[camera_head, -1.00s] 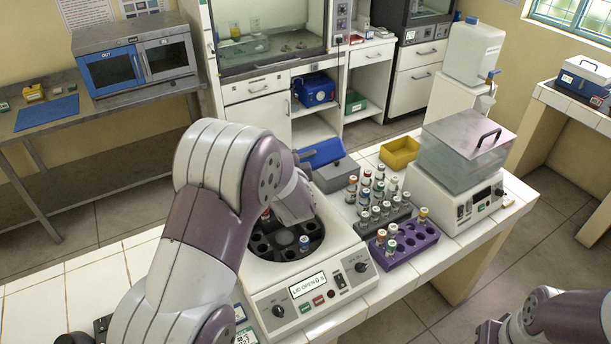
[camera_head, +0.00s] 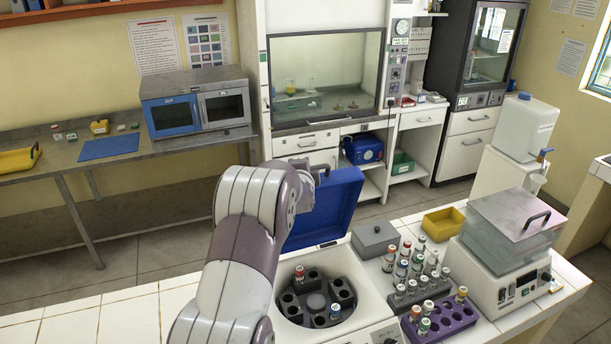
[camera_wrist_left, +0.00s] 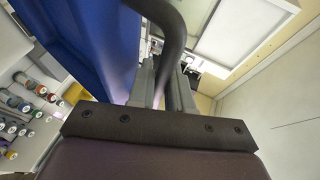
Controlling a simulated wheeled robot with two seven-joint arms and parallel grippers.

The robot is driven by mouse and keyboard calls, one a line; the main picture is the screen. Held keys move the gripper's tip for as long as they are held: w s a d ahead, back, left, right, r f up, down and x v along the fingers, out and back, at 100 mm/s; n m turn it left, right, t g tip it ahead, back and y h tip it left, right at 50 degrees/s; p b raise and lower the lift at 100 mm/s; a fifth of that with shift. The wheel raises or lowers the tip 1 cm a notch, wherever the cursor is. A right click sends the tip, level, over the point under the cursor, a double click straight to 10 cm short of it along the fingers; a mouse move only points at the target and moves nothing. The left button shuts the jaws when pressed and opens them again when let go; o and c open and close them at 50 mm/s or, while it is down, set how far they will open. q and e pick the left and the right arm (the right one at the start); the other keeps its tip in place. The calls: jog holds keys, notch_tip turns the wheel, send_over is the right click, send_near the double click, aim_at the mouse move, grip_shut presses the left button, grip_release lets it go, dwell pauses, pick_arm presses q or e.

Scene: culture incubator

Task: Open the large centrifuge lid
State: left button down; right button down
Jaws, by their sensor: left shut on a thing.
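The large centrifuge (camera_head: 372,312) is a white machine on the tiled bench, its round dark rotor (camera_head: 317,306) uncovered. Its blue lid (camera_head: 334,203) stands raised at the back, tilted steeply, its left part hidden by my arm. In the left wrist view, the lid (camera_wrist_left: 100,40) fills the upper left, and its dark curved handle (camera_wrist_left: 174,40) passes down between the fingers of my left gripper (camera_wrist_left: 163,85). The gripper is shut on this handle; in the head view its fingers are mostly hidden behind my wrist. My right gripper is out of view.
Right of the centrifuge are a grey box (camera_head: 375,240), a grey tube rack (camera_head: 421,294), a purple rack (camera_head: 445,321) and a yellow tray (camera_head: 443,220). A clear-covered device (camera_head: 510,235) stands further right. Bare tiles (camera_head: 110,320) lie to the left.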

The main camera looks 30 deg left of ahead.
pick_arm(q)
jog(key=c, duration=1.4)
grip_release()
jog(key=shift+w, duration=0.1)
jog(key=shift+s+d+b, duration=0.25)
jog(key=shift+s+b, duration=0.15)
jog(key=b+v, duration=0.4)
jog(key=v, duration=0.7)
jog(key=shift+s+d+r, duration=0.2)
jog(key=shift+s, duration=0.1)
